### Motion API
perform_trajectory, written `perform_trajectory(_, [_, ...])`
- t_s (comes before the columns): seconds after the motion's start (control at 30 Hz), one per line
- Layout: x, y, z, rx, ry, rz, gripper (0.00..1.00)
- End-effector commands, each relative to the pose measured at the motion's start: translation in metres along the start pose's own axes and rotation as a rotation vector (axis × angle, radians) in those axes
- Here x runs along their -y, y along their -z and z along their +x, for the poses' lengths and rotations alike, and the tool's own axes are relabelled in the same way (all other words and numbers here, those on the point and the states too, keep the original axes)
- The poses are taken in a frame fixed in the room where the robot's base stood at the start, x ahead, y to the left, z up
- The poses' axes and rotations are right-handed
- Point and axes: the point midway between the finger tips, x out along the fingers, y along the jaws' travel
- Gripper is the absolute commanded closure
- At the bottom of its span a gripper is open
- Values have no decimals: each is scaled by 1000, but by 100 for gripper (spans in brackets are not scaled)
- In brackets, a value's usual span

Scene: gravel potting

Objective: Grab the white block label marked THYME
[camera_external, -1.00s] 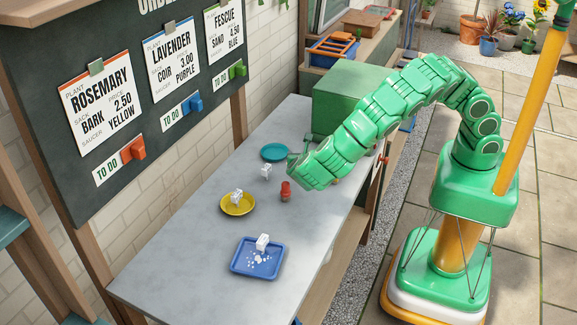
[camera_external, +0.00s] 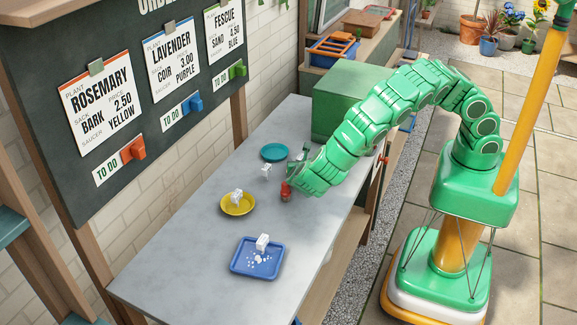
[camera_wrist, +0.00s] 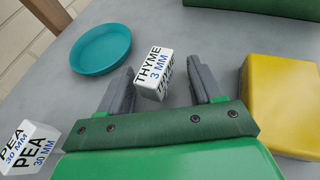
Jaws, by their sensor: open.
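The white block label marked THYME 3 MM (camera_wrist: 153,72) shows in the wrist view, sitting tilted in the picture just beyond and between my fingertips. My gripper (camera_wrist: 160,82) is open, with one grey finger on each side of the block; I cannot tell whether either finger touches it.
A white PEA 30 MM block (camera_wrist: 28,148) lies left of my gripper. A teal saucer (camera_wrist: 101,46) lies beyond, and a yellow block-shaped thing (camera_wrist: 283,100) is at right. A yellow saucer (camera_external: 237,210) and a blue tray (camera_external: 258,271) each hold a white block. The table's near left is clear.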

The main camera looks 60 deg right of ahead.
Motion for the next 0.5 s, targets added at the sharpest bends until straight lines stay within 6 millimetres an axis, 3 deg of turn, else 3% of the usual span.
perform_trajectory(0.07, [0, 0, 0, 0, 0, 0, 39])
perform_trajectory(0.43, [0, 0, 0, 1, 0, 0, 96])
perform_trajectory(0.5, [0, 0, 0, 1, 0, 0, 100])
